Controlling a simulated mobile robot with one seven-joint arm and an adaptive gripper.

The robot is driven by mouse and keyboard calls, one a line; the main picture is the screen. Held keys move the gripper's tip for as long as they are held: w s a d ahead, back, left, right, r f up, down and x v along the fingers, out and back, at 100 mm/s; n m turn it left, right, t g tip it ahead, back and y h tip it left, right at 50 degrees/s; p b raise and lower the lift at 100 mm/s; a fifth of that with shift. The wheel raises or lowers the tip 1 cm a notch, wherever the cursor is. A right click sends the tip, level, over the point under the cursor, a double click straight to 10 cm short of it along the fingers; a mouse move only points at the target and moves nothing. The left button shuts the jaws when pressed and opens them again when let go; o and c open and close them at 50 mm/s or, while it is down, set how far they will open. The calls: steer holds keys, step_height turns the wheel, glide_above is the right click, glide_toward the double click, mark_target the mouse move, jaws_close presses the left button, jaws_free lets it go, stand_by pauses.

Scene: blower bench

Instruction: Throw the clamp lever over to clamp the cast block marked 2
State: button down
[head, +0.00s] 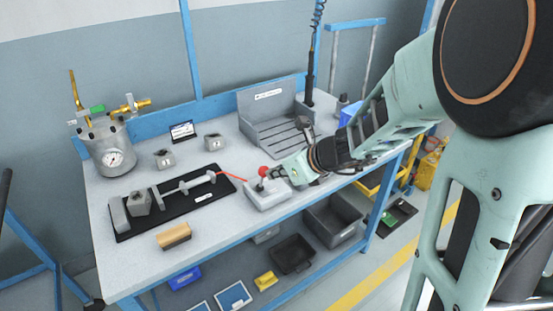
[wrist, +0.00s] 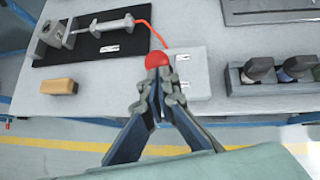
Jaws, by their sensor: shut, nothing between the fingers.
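A red ball knob (head: 263,171) tops the clamp lever on a pale grey valve box (head: 268,194) near the bench's front edge. My gripper (head: 273,175) is shut and empty, its tips right at the knob. In the wrist view the shut fingertips (wrist: 158,76) overlap the lower side of the red knob (wrist: 182,62); whether they touch it I cannot tell. A red line runs from the box to the clamp cylinder (wrist: 108,25) on a black plate. A cast block (head: 140,203) sits on that plate between an end stop and the clamp rod; its mark is not readable.
Two other cast blocks (head: 164,159) (head: 212,142) stand behind the plate. A grey slotted tray (head: 275,118) stands behind the valve box. A tool holder (wrist: 275,88) is right of the box.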

steer(key=p, duration=0.2)
steer(key=w+r+g+p, duration=0.1)
steer(key=p, duration=0.1)
steer(key=shift+a+r+h+p, duration=0.25)
steer(key=shift+a+h+p, duration=0.05)
steer(key=shift+a+h, duration=0.1)
steer(key=p, duration=0.2)
steer(key=w+p, duration=0.1)
steer(key=p, duration=0.1)
steer(key=shift+a+r+g+h, duration=0.1)
steer(key=shift+a+g+h, duration=0.2)
steer(key=shift+a, duration=0.05)
steer(key=w+p, duration=0.1)
steer(key=w+a+p, duration=0.1)
steer(key=p, duration=0.1)
steer(key=shift+w+a+r, duration=0.2)
steer(key=shift+a, duration=0.05)
steer(key=shift+w+a+f+p, duration=0.1)
steer(key=shift+w+a+p, duration=0.4)
steer(key=shift+w, duration=0.2)
steer(key=shift+w+a+f+p, duration=0.1)
steer(key=shift+w+a+p, duration=0.4)
steer(key=shift+w, duration=0.2)
steer(key=shift+r, duration=0.1)
